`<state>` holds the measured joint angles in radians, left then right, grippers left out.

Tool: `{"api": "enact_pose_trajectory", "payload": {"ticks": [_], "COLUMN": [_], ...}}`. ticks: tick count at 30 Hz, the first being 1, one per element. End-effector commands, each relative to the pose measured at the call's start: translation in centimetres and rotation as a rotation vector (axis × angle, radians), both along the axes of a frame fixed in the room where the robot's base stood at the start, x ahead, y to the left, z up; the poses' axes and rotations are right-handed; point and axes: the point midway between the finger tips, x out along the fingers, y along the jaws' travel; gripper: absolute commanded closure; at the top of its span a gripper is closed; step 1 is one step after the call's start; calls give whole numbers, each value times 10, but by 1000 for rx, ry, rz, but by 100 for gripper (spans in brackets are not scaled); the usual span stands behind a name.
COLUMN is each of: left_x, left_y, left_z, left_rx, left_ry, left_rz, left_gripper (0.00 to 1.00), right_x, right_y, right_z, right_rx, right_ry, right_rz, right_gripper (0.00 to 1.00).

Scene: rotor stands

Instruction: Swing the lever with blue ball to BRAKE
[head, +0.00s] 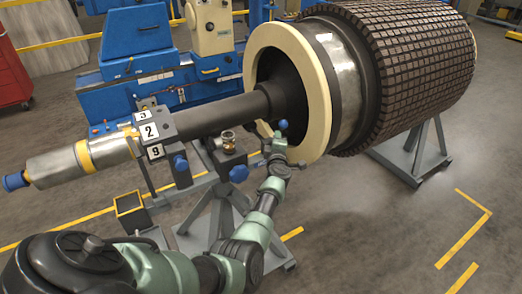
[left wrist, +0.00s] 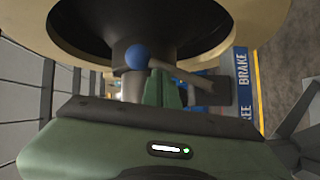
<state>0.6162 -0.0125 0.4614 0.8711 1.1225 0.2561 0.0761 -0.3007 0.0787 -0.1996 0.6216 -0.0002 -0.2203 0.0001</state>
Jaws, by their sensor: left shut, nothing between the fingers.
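The lever's blue ball (head: 284,125) shows beside the cream ring of the rotor, just above my left gripper (head: 279,150). In the left wrist view the blue ball (left wrist: 137,57) is at the upper middle. Its thin grey rod (left wrist: 185,75) slopes down right to a dark block. My left gripper (left wrist: 163,88) is shut and empty, with its green fingertips just right of and below the ball, close to the rod. I cannot tell whether they touch. A blue label strip (left wrist: 241,75) at right reads BRAKE above a partly hidden word ending in EE.
The cream ring (head: 317,95) and large rotor (head: 415,70) stand behind and right of my gripper. The dark shaft (head: 220,112) runs left over a grey stand (head: 215,215) with blue knobs. Blue machinery (head: 140,45) is at the back. Open floor lies at front right.

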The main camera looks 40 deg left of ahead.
Motion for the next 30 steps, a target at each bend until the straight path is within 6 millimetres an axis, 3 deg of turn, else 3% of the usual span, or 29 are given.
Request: {"api": "enact_pose_trajectory", "payload": {"ticks": [12, 30], "left_x": [16, 19], "left_y": [-7, -8], "left_z": [-2, -2], "left_rx": [-1, -1], "left_ry": [-2, -1], "left_rz": [0, -2], "left_gripper": [100, 100], "right_x": [0, 0], "right_y": [0, -1], "right_z": [-13, -14], "right_rx": [0, -1], "right_ry": [0, 1], "right_rz": [0, 1], "right_gripper": [64, 64]}}
